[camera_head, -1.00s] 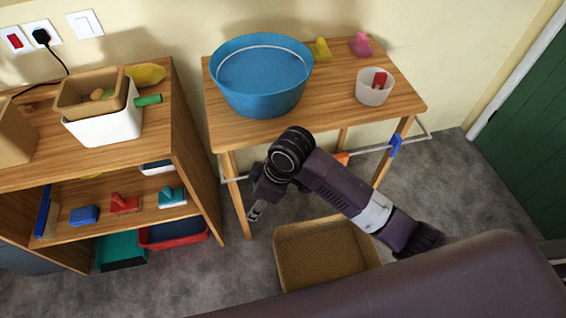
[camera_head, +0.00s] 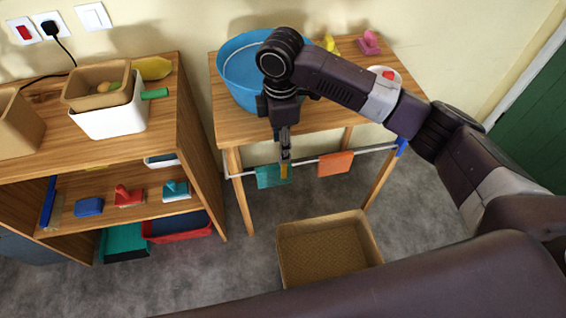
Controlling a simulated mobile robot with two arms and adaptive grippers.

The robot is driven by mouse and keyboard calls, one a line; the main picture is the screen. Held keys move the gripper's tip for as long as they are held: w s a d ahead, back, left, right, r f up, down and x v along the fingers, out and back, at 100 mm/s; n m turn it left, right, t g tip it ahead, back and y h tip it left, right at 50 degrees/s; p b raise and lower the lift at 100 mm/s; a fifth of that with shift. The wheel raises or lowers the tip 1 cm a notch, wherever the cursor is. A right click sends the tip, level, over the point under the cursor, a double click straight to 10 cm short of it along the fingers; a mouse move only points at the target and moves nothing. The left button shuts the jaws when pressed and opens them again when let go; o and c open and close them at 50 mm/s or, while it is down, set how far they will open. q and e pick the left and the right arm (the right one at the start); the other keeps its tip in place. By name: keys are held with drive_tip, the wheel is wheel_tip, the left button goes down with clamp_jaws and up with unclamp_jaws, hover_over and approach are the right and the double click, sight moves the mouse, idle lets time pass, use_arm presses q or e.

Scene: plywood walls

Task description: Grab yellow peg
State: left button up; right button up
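The yellow peg (camera_head: 284,171) shows as a small yellow strip at the front rail of the right-hand table, at the edge of a hanging teal cloth (camera_head: 269,177). My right gripper (camera_head: 285,158) points down from above, right at the peg, and covers its upper part. The fingers look close together around or in front of the peg; I cannot tell whether they touch it or are closed on it. My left gripper is not in view.
The white rail (camera_head: 308,160) also carries an orange cloth (camera_head: 335,163) and a blue peg (camera_head: 402,147). A blue tub (camera_head: 236,72) stands on the table, partly behind my arm. A wicker basket (camera_head: 292,262) is on the floor below. A shelf unit (camera_head: 196,150) stands at the left.

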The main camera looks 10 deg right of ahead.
sight(283, 166)
drive_tip(key=f, duration=0.7)
drive_tip(key=shift+s+d+f+p, duration=0.15)
drive_tip(key=shift+d+f+p, duration=0.15)
drive_tip(key=shift+f, duration=0.1)
drive_tip(key=shift+a, duration=0.1)
drive_tip(key=shift+c, duration=0.3)
drive_tip(key=c, duration=0.8)
